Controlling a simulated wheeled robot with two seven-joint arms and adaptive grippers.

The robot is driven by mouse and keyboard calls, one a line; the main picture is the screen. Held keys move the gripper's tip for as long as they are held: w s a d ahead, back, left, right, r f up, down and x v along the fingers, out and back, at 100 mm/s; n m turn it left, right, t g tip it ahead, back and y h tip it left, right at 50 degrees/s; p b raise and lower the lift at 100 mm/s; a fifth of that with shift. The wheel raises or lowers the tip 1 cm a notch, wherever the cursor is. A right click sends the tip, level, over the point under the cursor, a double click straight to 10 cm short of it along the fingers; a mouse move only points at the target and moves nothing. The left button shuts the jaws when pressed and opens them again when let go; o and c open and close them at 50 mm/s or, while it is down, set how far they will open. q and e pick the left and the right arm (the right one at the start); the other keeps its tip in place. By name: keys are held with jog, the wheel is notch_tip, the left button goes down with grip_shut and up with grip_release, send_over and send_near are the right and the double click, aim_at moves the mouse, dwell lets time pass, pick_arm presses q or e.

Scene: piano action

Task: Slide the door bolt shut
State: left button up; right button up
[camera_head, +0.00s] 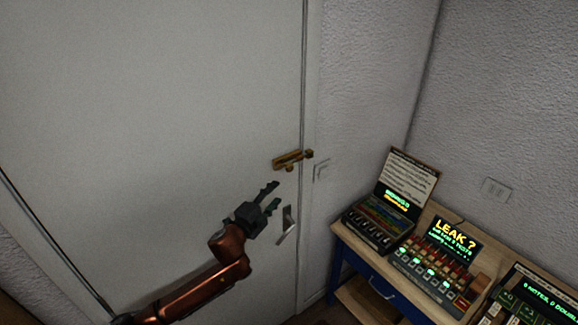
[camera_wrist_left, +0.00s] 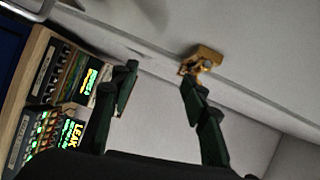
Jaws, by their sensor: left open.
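The brass door bolt (camera_head: 288,160) is mounted on the white door (camera_head: 160,110) near its right edge, and its end reaches toward the door frame. My left gripper (camera_head: 274,195) is open and empty, just below and left of the bolt in the head view. In the left wrist view the bolt (camera_wrist_left: 203,61) shows just beyond the tip of the right-hand finger of my left gripper (camera_wrist_left: 158,84). I cannot tell whether that finger touches it. My right gripper is not in view.
A door handle (camera_head: 287,226) sits below the bolt, close to my left gripper. A wooden desk (camera_head: 345,238) with several lit consoles (camera_head: 437,262) stands to the right. A light switch (camera_head: 321,170) is beside the door frame.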

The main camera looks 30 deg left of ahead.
aim_at(287, 171)
pick_arm(q)
jog(key=r, duration=0.2)
jog(key=w+r+m, duration=0.1)
jog(key=r, duration=0.1)
jog(key=w+r+m+t+h, duration=0.1)
jog(key=r, duration=0.1)
jog(key=shift+w+d, duration=0.2)
jog(key=shift+d, duration=0.15)
jog(key=w+p, duration=0.1)
jog(key=w, duration=0.6)
jog(key=shift+f, duration=0.15)
jog(key=shift+c, duration=0.7)
grip_shut()
